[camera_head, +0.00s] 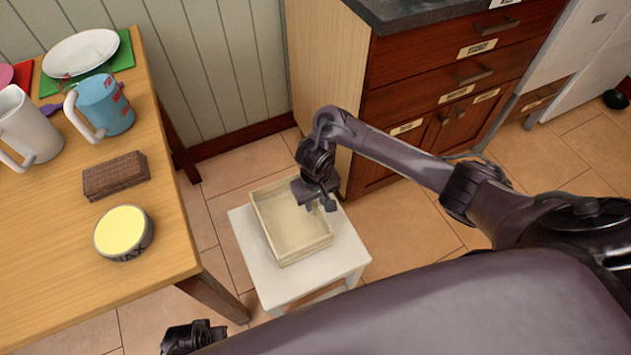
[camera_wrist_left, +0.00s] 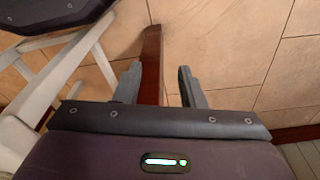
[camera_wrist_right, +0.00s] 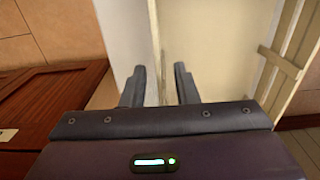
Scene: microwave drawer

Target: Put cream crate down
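The cream crate (camera_head: 305,251) is a shallow, open box resting upright on a small white stool (camera_head: 346,250) in the head view. It looks empty inside. My right gripper (camera_head: 319,203) is at the crate's right side, over its rim. In the right wrist view the crate's wall (camera_wrist_right: 288,62) and slats show at the right, and a thin cream edge runs between the parted fingers (camera_wrist_right: 160,78). The fingers look apart from that edge; contact is hard to tell. My left gripper (camera_head: 195,338) is low at the bottom left, open and empty in the left wrist view (camera_wrist_left: 163,76).
A wooden table (camera_head: 60,285) at the left holds a tin (camera_head: 123,232), a brown block (camera_head: 115,176), mugs and plates. A wooden cabinet (camera_head: 440,85) with drawers stands behind the stool. Tiled floor (camera_head: 400,245) is open to the stool's right.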

